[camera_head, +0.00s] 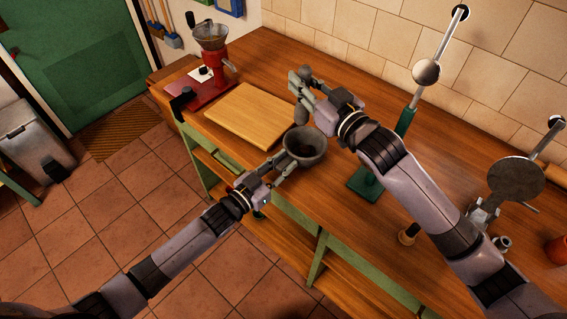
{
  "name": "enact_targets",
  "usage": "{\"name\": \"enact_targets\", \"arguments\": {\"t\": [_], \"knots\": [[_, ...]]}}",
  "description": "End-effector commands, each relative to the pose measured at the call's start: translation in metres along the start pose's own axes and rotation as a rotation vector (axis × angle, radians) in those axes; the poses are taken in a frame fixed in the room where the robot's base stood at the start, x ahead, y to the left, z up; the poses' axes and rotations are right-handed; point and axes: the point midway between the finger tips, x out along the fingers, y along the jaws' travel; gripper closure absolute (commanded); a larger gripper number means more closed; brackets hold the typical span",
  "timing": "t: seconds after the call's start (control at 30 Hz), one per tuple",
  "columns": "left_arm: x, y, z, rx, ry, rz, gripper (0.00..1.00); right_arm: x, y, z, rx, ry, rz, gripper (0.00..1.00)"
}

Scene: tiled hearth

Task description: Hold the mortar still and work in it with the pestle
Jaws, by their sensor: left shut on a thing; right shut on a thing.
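The mortar (318,159) is a grey bowl with a dark inside, near the front edge of the wooden counter. My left gripper (282,165) is shut on the near left side of the mortar. The pestle (302,115) is grey and roughly upright, with a rounded knob at its top. My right gripper (301,88) is shut on the pestle. The pestle's lower end shows just above the mortar's far rim in the picture and looks outside the bowl. I cannot tell its exact height. The mortar's base is partly hidden.
A wooden board (247,116) lies left of the mortar, with a red grinder (212,75) behind it. A green-based stand (366,184) with a lever is partly behind my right arm. A round grey press (516,180) stands at the right. A tiled wall (400,45) backs the counter (345,85).

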Motion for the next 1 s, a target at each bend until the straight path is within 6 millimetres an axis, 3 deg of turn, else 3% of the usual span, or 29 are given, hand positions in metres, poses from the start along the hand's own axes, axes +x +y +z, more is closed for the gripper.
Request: {"name": "enact_targets", "arguments": {"t": [0.23, 0.5, 1.0], "knots": [[0.0, 0.0, 0.0, -0.002, -0.001, 0.0, 1.0, 0.0, 0.001, 0.001, -0.001, 0.001, 0.0, 1.0], [0.0, 0.0, 0.0, -0.002, -0.001, 0.0, 1.0, 0.005, 0.023, 0.038, -0.008, -0.006, 0.001, 1.0], [0.0, 0.0, 0.0, -0.002, -0.001, 0.0, 1.0, 0.005, 0.023, 0.077, -0.006, -0.006, 0.0, 1.0]]}}
